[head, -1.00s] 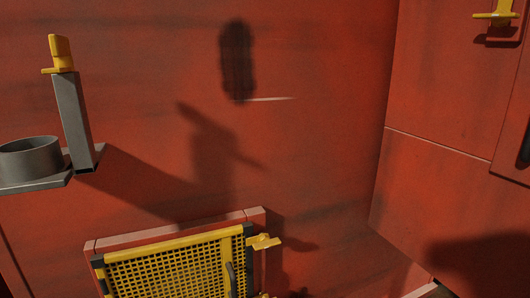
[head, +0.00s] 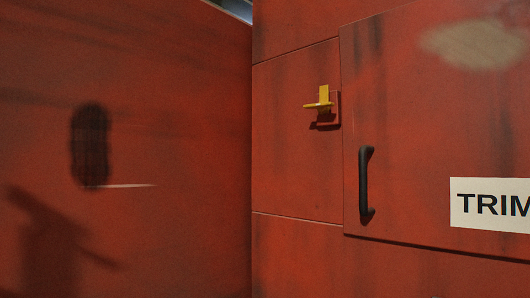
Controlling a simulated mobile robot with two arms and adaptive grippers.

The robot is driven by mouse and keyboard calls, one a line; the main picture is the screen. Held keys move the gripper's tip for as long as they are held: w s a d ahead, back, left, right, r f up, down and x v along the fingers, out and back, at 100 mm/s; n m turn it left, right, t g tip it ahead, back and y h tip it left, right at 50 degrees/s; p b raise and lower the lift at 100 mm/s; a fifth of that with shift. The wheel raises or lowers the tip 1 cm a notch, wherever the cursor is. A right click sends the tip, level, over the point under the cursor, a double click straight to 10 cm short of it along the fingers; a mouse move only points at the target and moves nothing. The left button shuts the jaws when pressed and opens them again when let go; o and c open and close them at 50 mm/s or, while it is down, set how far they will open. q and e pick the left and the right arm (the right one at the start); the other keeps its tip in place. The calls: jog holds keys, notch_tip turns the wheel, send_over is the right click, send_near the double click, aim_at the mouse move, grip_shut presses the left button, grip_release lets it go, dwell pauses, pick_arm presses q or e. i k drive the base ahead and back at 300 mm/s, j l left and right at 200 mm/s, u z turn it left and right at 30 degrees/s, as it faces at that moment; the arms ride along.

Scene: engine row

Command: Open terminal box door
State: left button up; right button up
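A red door panel (head: 420,130) fills the right of the head view. It has a black vertical handle (head: 365,184) near its left edge, and it lies shut against the red wall. A white label reading "TRIM" (head: 490,204) is cut off by the right edge of the view. A yellow latch (head: 321,100) on a small red block sits just left of the door's edge. I cannot tell from the visible part of the label whether this is the terminal box door. Neither gripper is in view.
A plain red wall (head: 170,130) fills the left and meets the door's wall at a vertical corner. A dark oval shadow and a larger arm-like shadow fall on it. No loose objects are visible in front of the walls.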

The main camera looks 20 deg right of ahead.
aim_at(436, 94)
jog(key=z, duration=1.75)
